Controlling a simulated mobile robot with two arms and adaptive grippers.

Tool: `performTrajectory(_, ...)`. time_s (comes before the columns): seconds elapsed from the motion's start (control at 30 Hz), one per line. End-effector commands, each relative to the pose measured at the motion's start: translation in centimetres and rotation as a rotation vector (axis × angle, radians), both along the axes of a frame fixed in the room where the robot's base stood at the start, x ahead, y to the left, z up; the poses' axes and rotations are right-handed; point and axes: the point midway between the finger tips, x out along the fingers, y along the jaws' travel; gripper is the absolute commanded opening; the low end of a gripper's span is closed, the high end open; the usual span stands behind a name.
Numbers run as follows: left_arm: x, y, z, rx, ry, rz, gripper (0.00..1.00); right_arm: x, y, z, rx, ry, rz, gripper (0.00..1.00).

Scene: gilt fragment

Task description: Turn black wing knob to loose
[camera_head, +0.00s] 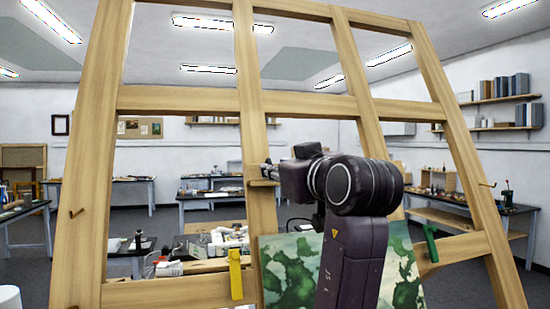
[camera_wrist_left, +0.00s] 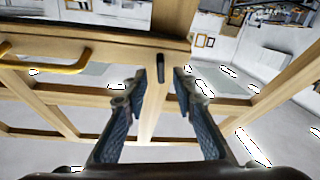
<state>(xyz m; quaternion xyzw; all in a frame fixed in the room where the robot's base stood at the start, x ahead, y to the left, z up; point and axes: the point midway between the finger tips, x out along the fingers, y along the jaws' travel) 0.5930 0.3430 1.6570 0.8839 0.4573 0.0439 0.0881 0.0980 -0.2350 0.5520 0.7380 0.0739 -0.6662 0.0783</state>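A black knob (camera_wrist_left: 160,68) stands on a wooden post in the left wrist view, seen narrow and upright. It lies between the two fingertips of my left gripper (camera_wrist_left: 160,78), which are apart on either side of it. I cannot tell whether either finger touches it. In the head view my left gripper (camera_head: 270,172) is at the middle post (camera_head: 258,120) of the wooden frame, by a small wooden ledge (camera_head: 262,183). My wrist and gripper hide the knob there. My right gripper is not in view.
A yellow clamp-like piece (camera_head: 236,275) and a green one (camera_head: 430,243) sit on the frame's lower bar. A green and white painted panel (camera_head: 290,270) stands behind my arm. Brass pegs (camera_head: 77,212) stick out of the side posts. Workbenches stand well behind.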

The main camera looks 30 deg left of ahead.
Motion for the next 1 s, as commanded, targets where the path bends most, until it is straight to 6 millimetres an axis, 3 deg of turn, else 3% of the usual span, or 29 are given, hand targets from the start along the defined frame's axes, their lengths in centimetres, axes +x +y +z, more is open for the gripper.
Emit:
performTrajectory(0.03, 0.4, 0.8, 0.4, 0.001, 0.002, 0.004, 0.25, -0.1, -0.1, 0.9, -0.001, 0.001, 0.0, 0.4)
performTrajectory(0.2, 1.4, 2.0, 0.2, 0.003, 0.001, 0.001, 0.25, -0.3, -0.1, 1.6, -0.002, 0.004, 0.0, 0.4)
performTrajectory(0.5, 1.6, 2.2, 0.0, 0.002, 0.0, -0.001, 0.25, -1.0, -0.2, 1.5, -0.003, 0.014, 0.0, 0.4)
performTrajectory(0.77, 1.6, 2.2, 0.0, 0.002, 0.0, -0.001, 0.0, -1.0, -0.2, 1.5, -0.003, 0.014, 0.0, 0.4)
performTrajectory(1.0, 1.6, 2.2, 0.0, 0.001, -0.002, 0.0, 0.0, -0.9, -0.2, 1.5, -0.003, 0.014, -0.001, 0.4)
